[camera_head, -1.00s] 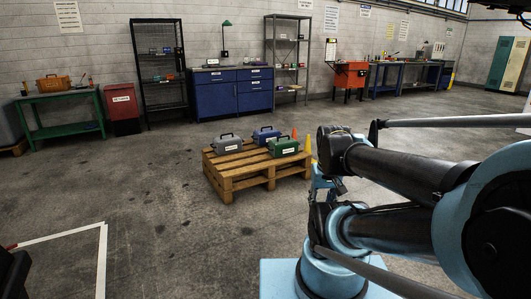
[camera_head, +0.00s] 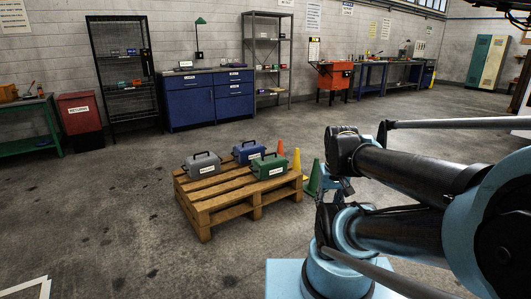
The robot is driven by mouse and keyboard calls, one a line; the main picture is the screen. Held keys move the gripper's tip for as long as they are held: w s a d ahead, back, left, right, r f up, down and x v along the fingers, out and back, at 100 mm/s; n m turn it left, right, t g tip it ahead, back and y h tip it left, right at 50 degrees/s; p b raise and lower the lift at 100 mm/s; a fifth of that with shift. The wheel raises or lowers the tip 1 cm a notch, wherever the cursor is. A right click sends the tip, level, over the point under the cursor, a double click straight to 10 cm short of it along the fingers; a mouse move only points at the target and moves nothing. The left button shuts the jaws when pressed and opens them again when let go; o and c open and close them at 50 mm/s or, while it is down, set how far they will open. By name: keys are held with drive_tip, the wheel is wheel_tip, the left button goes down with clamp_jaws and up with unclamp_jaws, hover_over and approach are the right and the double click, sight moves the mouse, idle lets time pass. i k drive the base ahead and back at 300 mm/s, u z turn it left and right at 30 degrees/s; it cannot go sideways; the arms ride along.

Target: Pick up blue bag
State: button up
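The blue bag (camera_head: 249,151) looks like a boxy case with a dark top handle and a white label. It stands upright at the back of a wooden pallet (camera_head: 205,208), between a grey case (camera_head: 202,166) on its left and a green case (camera_head: 270,167) in front to the right. The green case hides part of its lower front. My gripper (camera_head: 341,190) hangs below my arm's wrist, to the right of the pallet and apart from the cases. It is small and partly hidden by my arm, so its fingers cannot be made out.
Orange, yellow and green cones (camera_head: 314,178) stand by the pallet's right side. A red returns bin (camera_head: 80,120), black rack (camera_head: 123,75), blue cabinet (camera_head: 190,105) and grey shelf (camera_head: 266,55) line the back wall. Open concrete floor lies in front and left of the pallet.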

sight(243, 154)
drive_tip(key=i, duration=1.3)
drive_tip(key=u, duration=0.35)
drive_tip(key=i, duration=1.5)
drive_tip(key=u, duration=0.2)
